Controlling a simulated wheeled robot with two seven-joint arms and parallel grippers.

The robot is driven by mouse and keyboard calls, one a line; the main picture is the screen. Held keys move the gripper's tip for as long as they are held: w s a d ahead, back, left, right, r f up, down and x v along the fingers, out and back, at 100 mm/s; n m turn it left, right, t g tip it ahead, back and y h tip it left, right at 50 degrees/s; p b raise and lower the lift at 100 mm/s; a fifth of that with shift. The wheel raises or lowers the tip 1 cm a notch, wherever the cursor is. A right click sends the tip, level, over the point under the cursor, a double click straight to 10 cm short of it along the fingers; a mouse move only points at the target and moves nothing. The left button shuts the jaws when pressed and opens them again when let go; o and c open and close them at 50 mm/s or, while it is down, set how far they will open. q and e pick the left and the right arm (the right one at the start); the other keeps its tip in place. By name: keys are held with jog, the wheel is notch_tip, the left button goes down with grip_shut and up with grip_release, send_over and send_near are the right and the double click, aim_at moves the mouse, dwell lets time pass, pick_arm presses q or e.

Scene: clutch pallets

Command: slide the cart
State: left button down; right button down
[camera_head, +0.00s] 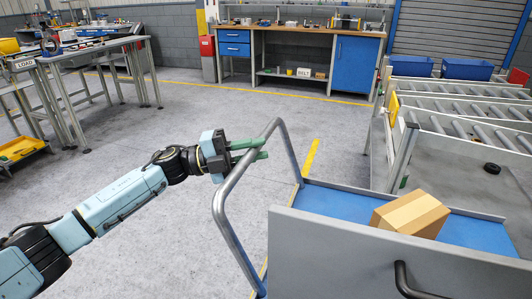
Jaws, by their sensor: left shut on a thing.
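The cart has a blue deck (340,203) and a grey tubular push handle (228,213) on its left end. My left gripper (246,150) comes in from the left, and its green fingers are shut on the upper part of the handle bar. A brown cardboard box (410,214) sits tilted in the picture on the blue deck. A grey panel (390,258) with a dark handle stands in front and hides the near part of the cart. My right gripper is not in view.
A roller conveyor (460,106) with blue bins (466,69) stands close on the right. A workbench (300,32) with blue cabinets is at the back. A metal table (95,45) stands at the left. Grey floor between them is clear.

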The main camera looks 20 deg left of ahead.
pick_arm(q)
jog(key=shift+a, duration=0.1)
jog(key=c, duration=1.4)
grip_release()
jog(key=shift+d, duration=0.35)
jog(key=shift+o, duration=0.5)
jog(key=shift+a, duration=0.1)
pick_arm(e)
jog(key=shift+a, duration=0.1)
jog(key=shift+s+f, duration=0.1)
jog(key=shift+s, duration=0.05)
pick_arm(q)
jog(key=v, duration=1.3)
jog(key=shift+a+p, duration=0.2)
jog(key=shift+p, duration=0.1)
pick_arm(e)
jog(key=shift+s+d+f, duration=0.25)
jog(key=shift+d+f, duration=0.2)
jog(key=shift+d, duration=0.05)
pick_arm(q)
jog(key=shift+f, duration=0.1)
